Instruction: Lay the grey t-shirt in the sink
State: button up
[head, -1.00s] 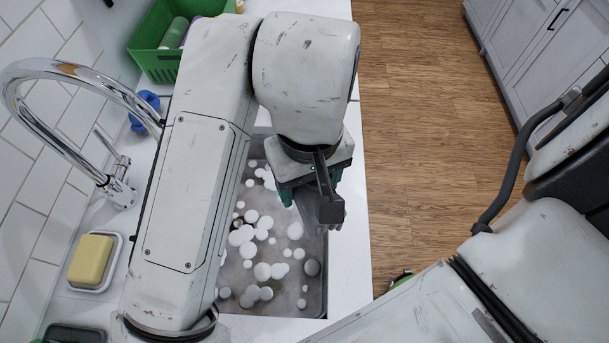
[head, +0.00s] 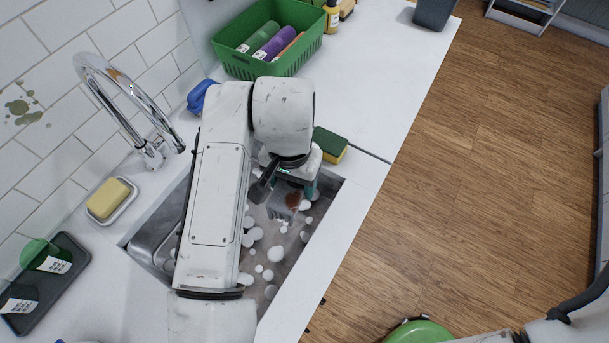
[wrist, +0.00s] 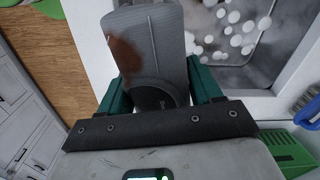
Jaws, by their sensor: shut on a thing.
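The grey t-shirt (head: 283,209), a small folded piece with a brown stain, hangs from my gripper (head: 291,188) over the sink (head: 153,243) in the head view. In the wrist view the t-shirt (wrist: 165,42) sits between the green fingers of my gripper (wrist: 160,92), which is shut on it. The metal sink holds white foam bubbles and also shows at the upper right of the wrist view (wrist: 287,72). My arm hides part of the sink. How high the t-shirt is above the basin is hard to tell.
The chrome faucet (head: 125,110) arches at the left. A yellow soap bar (head: 108,198) lies on a dish beside the sink. A sponge (head: 329,145) and a green basket (head: 240,64) stand beyond it. The white counter (head: 400,90) at the upper right has free room.

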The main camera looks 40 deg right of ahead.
jog(key=shift+f+b, duration=7.85)
jog(key=shift+f, duration=2.95)
jog(key=o, duration=0.9)
notch_tip(320, 180, up, 11)
jog(key=shift+f+p, duration=0.1)
jog(key=shift+p, duration=0.2)
